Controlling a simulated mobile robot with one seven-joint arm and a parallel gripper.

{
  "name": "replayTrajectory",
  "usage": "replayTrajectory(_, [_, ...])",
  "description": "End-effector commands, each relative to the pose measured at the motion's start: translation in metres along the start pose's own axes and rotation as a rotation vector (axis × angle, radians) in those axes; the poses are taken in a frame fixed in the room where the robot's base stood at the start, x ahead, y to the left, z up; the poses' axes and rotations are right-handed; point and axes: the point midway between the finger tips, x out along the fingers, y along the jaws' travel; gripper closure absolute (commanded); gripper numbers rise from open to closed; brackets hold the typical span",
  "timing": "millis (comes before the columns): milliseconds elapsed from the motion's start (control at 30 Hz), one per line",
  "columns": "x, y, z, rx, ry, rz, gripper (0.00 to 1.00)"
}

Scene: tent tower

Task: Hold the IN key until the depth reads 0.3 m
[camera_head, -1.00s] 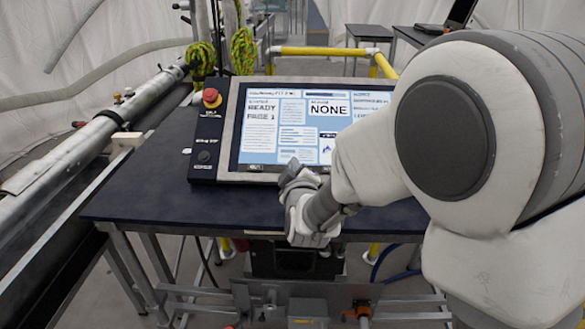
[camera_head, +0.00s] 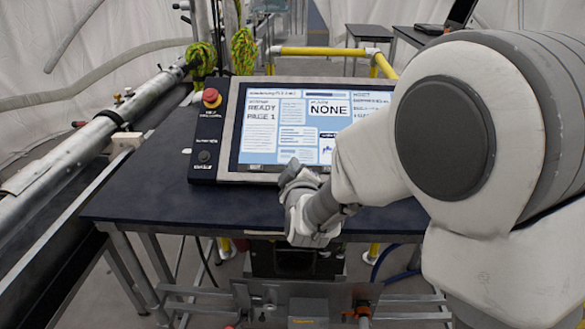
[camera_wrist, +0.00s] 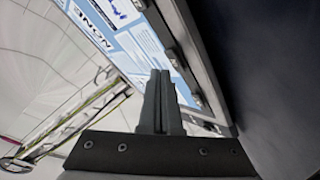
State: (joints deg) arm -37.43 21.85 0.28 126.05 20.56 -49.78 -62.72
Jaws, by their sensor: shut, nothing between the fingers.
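The control panel's lit screen (camera_head: 275,150) stands tilted on a dark table. It reads READY, PAGE 1 and NONE; I cannot make out a depth figure. A small dark label (camera_head: 256,167) sits at its lower left edge, too small to read surely. My gripper (camera_head: 290,168) is shut and empty, in front of the screen's lower edge. In the wrist view its closed fingers (camera_wrist: 160,75) point at the screen (camera_wrist: 145,45), close to the frame with small dark keys (camera_wrist: 169,56). I cannot tell whether the fingertips touch it. The IN key cannot be made out.
A red stop button (camera_head: 211,98) is on the black box at the panel's left. The dark table top (camera_head: 140,190) is clear on the left. A long metal tube (camera_head: 90,135) runs beside it. Yellow rails (camera_head: 310,50) stand behind.

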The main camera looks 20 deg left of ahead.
Motion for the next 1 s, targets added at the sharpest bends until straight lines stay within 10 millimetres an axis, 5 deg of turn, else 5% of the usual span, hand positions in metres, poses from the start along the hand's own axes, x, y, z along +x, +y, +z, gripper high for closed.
replayTrajectory(1000, [0.0078, -0.0059, 0.0059, 0.0, 0.0, 0.0, 1.0])
